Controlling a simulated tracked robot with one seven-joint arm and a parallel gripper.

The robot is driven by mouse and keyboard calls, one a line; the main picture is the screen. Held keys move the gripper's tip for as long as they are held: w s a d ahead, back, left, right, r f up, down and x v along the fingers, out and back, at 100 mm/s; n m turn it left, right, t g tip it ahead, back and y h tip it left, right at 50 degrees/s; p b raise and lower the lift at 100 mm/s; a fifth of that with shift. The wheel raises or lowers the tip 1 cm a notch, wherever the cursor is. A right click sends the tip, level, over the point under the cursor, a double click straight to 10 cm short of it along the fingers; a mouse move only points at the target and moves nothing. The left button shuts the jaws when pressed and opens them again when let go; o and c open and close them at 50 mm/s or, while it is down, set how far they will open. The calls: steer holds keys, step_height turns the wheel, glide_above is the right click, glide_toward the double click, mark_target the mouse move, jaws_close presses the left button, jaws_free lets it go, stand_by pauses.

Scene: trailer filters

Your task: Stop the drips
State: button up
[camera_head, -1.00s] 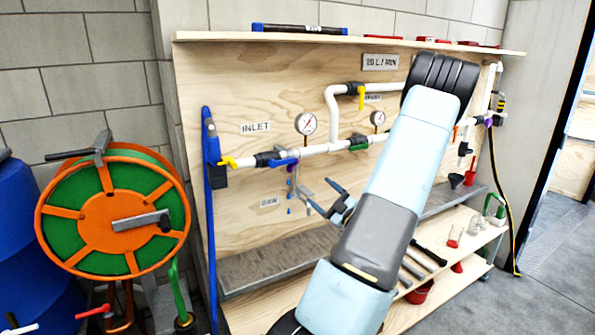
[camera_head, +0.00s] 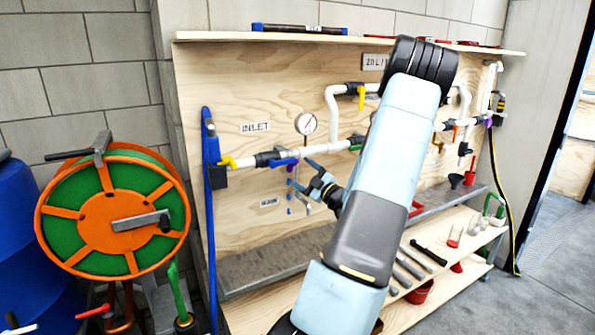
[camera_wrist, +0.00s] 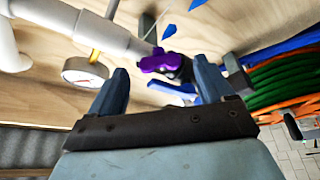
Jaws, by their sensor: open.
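My gripper (camera_head: 308,178) is open and empty, in front of the pipe board, just below the pipe run. In the wrist view my gripper (camera_wrist: 176,70) has its fingers apart, with a purple fitting (camera_wrist: 160,62) showing between and beyond them; contact cannot be told. Blue drops (camera_head: 289,211) show below the pipe, and some also in the wrist view (camera_wrist: 169,32). A blue valve handle (camera_head: 284,161) is on the white pipe (camera_head: 316,150), right of the inlet valve's yellow handle (camera_head: 228,162). A round gauge (camera_head: 306,124) stands above the pipe. My arm hides the middle pipework.
A grey trough (camera_head: 270,263) runs along the foot of the board. The lower shelf (camera_head: 462,222) holds tools and a red bowl (camera_head: 420,291). An orange and green hose reel (camera_head: 112,215) stands left. Floor is open at right.

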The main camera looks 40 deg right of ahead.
mark_target(292, 165)
steer(key=shift+x, duration=1.4)
steer(key=c, duration=1)
steer(key=shift+c, duration=0.2)
steer(key=shift+a+m, duration=0.1)
steer(key=shift+m, duration=0.2)
steer(key=m+h, duration=0.1)
steer(key=m, duration=0.1)
steer(key=m+t+h, duration=0.1)
steer(key=m, duration=0.1)
steer(key=shift+a+f, duration=0.15)
steer(key=shift+f, duration=0.05)
steer(key=shift+w+a+m+h, duration=0.1)
steer(key=shift+m+h, duration=0.7)
steer(key=shift+m, duration=0.95)
steer(key=shift+a+m+h, duration=0.1)
steer(key=shift+m+h, duration=0.7)
steer(key=shift+m, duration=0.95)
